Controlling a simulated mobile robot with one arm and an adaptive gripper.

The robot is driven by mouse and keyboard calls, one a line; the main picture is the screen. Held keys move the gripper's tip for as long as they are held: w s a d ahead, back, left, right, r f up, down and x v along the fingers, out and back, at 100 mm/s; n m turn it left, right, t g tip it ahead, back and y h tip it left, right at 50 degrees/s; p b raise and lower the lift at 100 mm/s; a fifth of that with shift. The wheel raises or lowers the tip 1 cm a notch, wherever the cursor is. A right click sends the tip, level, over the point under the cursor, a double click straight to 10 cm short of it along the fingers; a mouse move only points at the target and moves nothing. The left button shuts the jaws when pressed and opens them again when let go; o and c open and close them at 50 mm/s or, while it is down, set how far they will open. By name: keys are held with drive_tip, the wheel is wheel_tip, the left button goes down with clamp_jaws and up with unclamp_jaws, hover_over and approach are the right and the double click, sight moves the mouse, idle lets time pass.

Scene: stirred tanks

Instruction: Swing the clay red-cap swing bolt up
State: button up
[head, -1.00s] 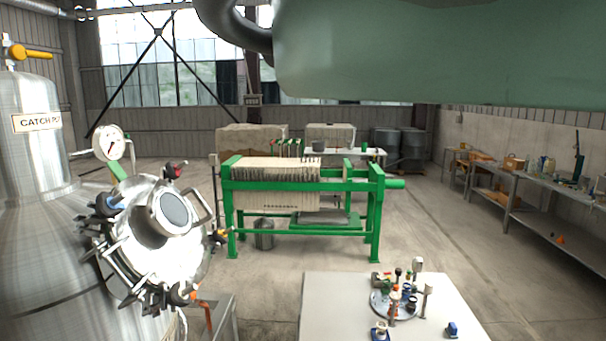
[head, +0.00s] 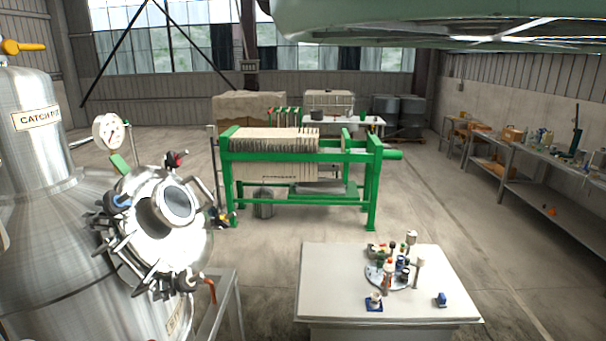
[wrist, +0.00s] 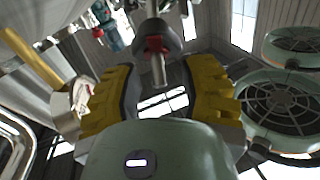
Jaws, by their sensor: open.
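A round steel manway lid (head: 168,228) with a sight glass sits tilted on the vessel at left in the head view, ringed by several swing bolts. A dark bolt with a red part (head: 174,160) stands at its upper edge. In the wrist view my gripper (wrist: 160,78) is open, with its yellow-padded fingers apart. A bolt with a dark knob, a red part (wrist: 154,44) and a bare metal shank shows just beyond the fingertips, in line with the gap. Whether it touches a finger I cannot tell. My gripper is outside the head view.
A blue-capped bolt (head: 119,200) is at the lid's left. A pressure gauge (head: 108,131) stands above it. A white table (head: 325,285) with small parts is at the front. A green filter press (head: 300,146) stands behind.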

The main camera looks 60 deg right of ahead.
clamp_jaws()
idle(0.3)
